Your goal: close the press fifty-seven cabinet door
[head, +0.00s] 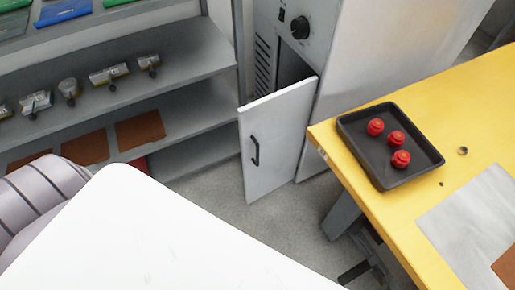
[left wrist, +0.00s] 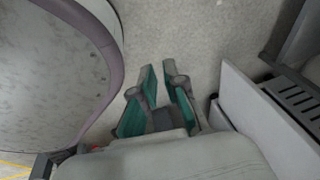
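The grey press cabinet (head: 355,55) stands at the top centre of the head view, with a knob and side vents. Its white door (head: 280,135) stands open, swung out to the left, with a black bar handle (head: 254,150) on its face. Behind the door's top edge a dark opening shows. In the left wrist view my left gripper (left wrist: 157,70) has teal pads, with floor visible between its fingertips; it is open and empty. A white panel (left wrist: 260,120), which looks like the door, is right of the gripper and apart from it. My right gripper is in neither view.
A yellow table (head: 470,100) at right holds a black tray (head: 375,175) with red round parts. A grey shelf rack (head: 190,55) with several small fittings stands at left. Grey floor (head: 295,215) lies open below the door. Dark slats (left wrist: 297,97) show beside the panel.

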